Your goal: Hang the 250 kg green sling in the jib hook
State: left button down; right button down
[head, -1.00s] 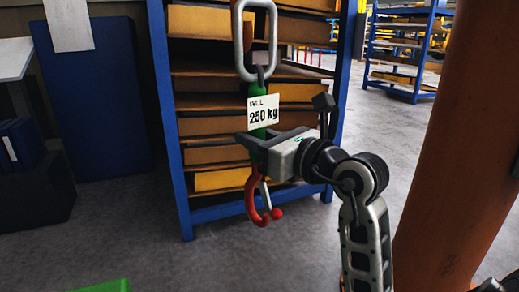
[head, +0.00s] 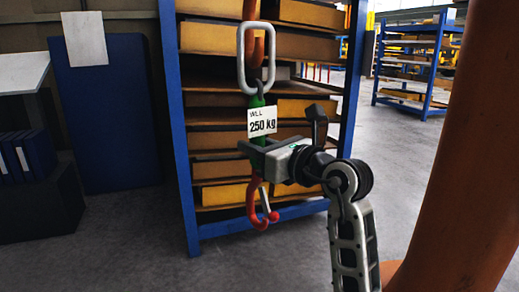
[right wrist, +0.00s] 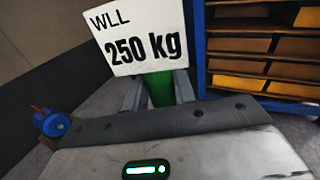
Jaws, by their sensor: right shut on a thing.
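The green sling (head: 257,101) hangs upright, with a white "WLL 250 kg" tag (head: 262,122), a grey oblong ring (head: 241,70) on top and a red hook (head: 253,206) below. My right gripper (head: 258,150) is shut on the green part, just below the tag. In the right wrist view the green sling (right wrist: 160,88) stands between the fingers, partly hidden by the tag (right wrist: 138,38). The orange jib hook (head: 257,50) comes down from the top edge and shows at the ring's opening. I cannot tell whether the ring bears on it. My left gripper is out of view.
A blue rack (head: 177,130) with yellow and brown boxes stands behind the sling. A thick orange column (head: 455,150) rises at the right. A blue panel (head: 105,115) and a white table (head: 22,70) are at the left. Grey floor lies open between.

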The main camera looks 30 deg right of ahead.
jog(key=shift+w+r, duration=0.15)
jog(key=shift+w, duration=0.1)
jog(key=shift+w+d+f+b, duration=0.1)
jog(key=shift+w+f+b, duration=0.15)
jog(key=shift+f+b, duration=0.25)
jog(key=shift+w+d+f+b, duration=0.1)
jog(key=shift+w+f+b, duration=0.1)
jog(key=shift+f+b, duration=0.25)
jog(key=shift+w+f+b, duration=0.15)
jog(key=shift+f+b, duration=0.15)
jog(key=shift+f, duration=0.4)
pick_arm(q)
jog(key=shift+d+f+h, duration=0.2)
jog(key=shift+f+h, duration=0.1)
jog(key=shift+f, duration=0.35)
pick_arm(e)
jog(key=shift+f, duration=0.35)
pick_arm(q)
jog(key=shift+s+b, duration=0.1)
jog(key=shift+b, duration=0.2)
pick_arm(e)
jog(key=shift+f, duration=0.1)
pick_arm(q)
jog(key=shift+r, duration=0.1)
